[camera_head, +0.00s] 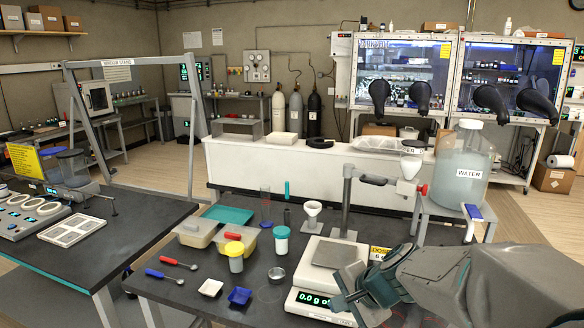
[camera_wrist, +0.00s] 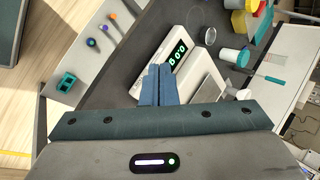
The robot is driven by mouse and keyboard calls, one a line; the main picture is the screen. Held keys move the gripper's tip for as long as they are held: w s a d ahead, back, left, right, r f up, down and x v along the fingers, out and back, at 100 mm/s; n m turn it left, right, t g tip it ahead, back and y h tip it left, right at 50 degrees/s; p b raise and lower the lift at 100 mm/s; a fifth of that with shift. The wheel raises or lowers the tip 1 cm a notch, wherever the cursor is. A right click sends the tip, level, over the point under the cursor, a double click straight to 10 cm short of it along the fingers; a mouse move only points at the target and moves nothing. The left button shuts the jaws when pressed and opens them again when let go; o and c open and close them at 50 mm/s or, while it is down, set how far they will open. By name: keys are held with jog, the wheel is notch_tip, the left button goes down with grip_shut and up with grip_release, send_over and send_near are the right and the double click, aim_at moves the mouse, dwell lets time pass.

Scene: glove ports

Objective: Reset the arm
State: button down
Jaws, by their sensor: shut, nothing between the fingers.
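My gripper (camera_head: 358,294) is at the front right of the dark bench, at the right side of the white scale (camera_head: 305,301). In the wrist view my gripper's fingers (camera_wrist: 157,85) are together and hold nothing. The scale's green display reads about 0.0 g in the head view, and the scale also shows just beyond the fingertips in the wrist view (camera_wrist: 203,70). My gripper hides part of the scale's right side in the head view. I cannot tell whether the fingers touch it.
A stand (camera_head: 345,200) with a white hopper (camera_head: 410,160) rises behind the scale. A large water jug (camera_head: 464,165) stands at the right. Tubs, jars, two spoons and small trays crowd the bench left of the scale.

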jog(key=s+d+n+g+h, duration=0.1)
jog(key=s+d+n+h, duration=0.1)
jog(key=s+n, duration=0.3)
jog(key=s+d+n+g+h, duration=0.1)
jog(key=s+d+n+h, duration=0.1)
jog(key=s+n, duration=0.4)
jog(key=s+d, duration=0.1)
jog(key=s, duration=0.3)
jog(key=shift+s+r+h, duration=0.25)
jog(key=shift+r+h, duration=0.1)
jog(key=shift+h, duration=0.05)
